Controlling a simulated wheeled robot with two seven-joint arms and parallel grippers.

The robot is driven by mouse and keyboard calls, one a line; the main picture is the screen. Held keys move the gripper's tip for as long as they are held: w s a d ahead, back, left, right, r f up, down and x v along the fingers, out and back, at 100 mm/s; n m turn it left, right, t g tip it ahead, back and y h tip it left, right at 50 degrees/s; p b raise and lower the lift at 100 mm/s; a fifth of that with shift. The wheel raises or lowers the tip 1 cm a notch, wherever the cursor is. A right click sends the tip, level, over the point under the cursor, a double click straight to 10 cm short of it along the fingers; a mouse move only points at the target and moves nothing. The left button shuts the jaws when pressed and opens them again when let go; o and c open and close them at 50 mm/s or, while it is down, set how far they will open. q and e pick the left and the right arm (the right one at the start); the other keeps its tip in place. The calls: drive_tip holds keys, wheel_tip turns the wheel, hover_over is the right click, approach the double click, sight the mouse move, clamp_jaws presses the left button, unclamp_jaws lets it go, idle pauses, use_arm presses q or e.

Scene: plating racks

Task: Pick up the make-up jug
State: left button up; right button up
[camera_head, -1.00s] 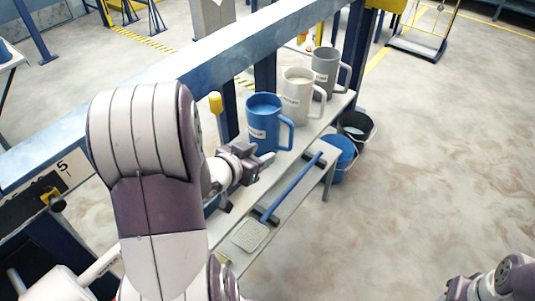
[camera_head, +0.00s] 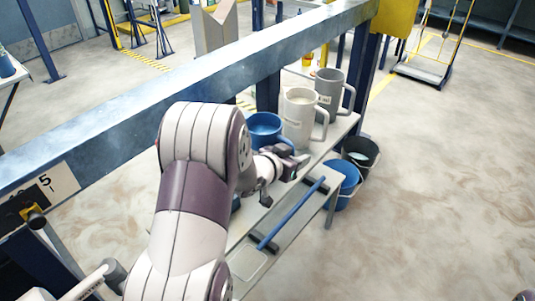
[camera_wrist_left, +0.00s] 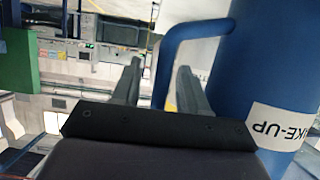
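The make-up jug is the blue jug (camera_head: 265,124) on the white shelf, upright, with blue content. In the head view my left arm hides much of its lower body. In the left wrist view its blue wall (camera_wrist_left: 265,65) carries a label with part of "MAKE-UP" readable, upside down. Its handle (camera_wrist_left: 165,65) shows between the two fingers of my left gripper (camera_wrist_left: 160,85), which are apart with gaps beside the handle. In the head view the left gripper (camera_head: 296,163) is at the jug's right side.
A white jug (camera_head: 298,112) and a grey jug (camera_head: 329,88) stand behind the blue one on the shelf. A blue beam (camera_head: 190,75) runs above. A long blue-handled tool (camera_head: 292,212) lies on the lower shelf. Blue (camera_head: 345,188) and dark (camera_head: 366,151) buckets stand at the right.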

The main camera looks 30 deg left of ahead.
use_arm(q)
clamp_jaws()
idle(1.2)
drive_tip(key=shift+r, duration=0.1)
